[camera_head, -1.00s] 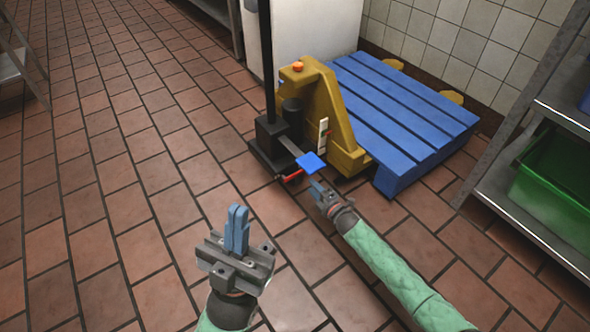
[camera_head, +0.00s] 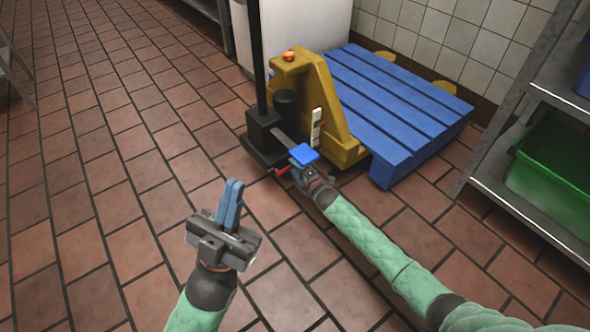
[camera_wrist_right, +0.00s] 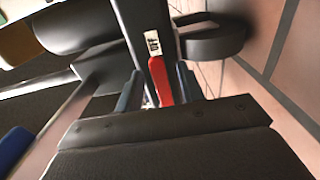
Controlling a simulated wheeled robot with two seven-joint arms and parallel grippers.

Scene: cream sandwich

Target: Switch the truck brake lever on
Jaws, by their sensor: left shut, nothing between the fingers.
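The yellow pallet truck (camera_head: 318,108) stands with a black base and upright black handle. A small red lever (camera_head: 282,170) sticks out low by its blue pedal (camera_head: 303,153). My right gripper (camera_head: 299,166) is at the lever, its fingers partly hidden by the pedal. In the right wrist view, the red lever (camera_wrist_right: 160,82) with a white label lies between the two blue fingers, which are apart with a gap on each side. My left gripper (camera_head: 231,192) is shut and empty above the floor, away from the truck.
A blue pallet (camera_head: 395,100) sits on the truck's far side. A metal shelf (camera_head: 545,95) with a green crate (camera_head: 552,165) stands at the right. A white cabinet (camera_head: 295,30) is behind the truck.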

